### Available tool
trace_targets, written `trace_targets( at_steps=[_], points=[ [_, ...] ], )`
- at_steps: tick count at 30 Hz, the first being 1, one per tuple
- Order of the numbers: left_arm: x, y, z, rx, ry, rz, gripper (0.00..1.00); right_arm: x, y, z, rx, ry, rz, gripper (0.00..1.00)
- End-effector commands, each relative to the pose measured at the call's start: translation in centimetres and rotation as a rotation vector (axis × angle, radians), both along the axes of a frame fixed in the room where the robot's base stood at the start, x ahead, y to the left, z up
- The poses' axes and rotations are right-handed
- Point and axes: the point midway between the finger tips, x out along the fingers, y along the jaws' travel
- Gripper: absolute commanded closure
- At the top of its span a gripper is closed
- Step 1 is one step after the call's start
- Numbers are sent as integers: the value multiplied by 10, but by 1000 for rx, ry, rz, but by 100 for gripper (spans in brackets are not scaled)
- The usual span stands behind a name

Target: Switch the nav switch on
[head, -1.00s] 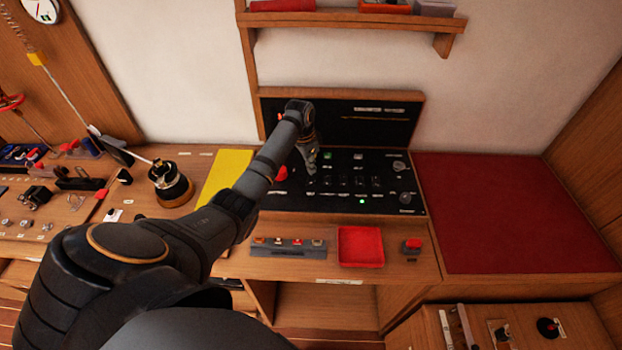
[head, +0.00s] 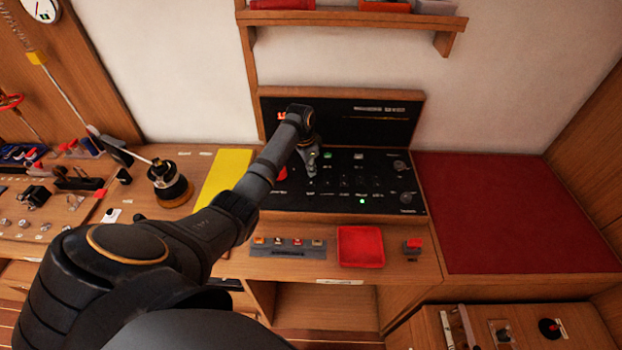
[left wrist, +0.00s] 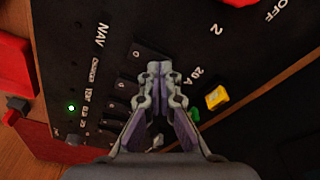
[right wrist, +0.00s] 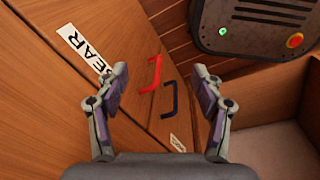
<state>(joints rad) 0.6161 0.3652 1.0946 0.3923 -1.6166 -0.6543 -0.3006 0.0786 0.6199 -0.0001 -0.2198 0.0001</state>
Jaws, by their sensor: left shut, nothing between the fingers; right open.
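The black switch panel (head: 385,208) stands at the back of the desk, with a lit green lamp near its lower right. The left wrist view shows white NAV lettering (left wrist: 101,36) and a row of black switches beside it. The black switch nearest the lettering (left wrist: 148,53) is in plain view, but I cannot tell its position. My left gripper (head: 311,173) is shut and empty over the panel's left part. In the left wrist view its fingertips (left wrist: 160,66) appear just beside that switch; contact is unclear. My right gripper (right wrist: 165,85) is open and empty, away from the panel.
A red tray (head: 361,247) and a red-topped button box (head: 412,246) lie in front of the panel. A yellow switch (left wrist: 216,97) is right of the left fingertips. The red mat (head: 505,212) to the right is clear. Cabinet doors (right wrist: 45,90) face my right gripper.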

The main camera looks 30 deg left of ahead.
Motion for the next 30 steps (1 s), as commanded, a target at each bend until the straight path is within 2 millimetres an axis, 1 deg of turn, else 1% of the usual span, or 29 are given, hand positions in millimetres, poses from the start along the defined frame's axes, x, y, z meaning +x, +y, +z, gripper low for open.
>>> trace_targets(
  at_steps=[6, 11, 30],
  points=[
    [0, 0, -4, 0, 1, 0, 100, 0, 0, -2, 0, 0, 0, 32],
    [0, 0, 1, 0, 1, 0, 100, 0, 0, 4, 0, 0, 0, 32],
    [0, 0, 57, 0, 1, 0, 100, 1, 0, 64, 0, -1, 0, 32]
  ],
)
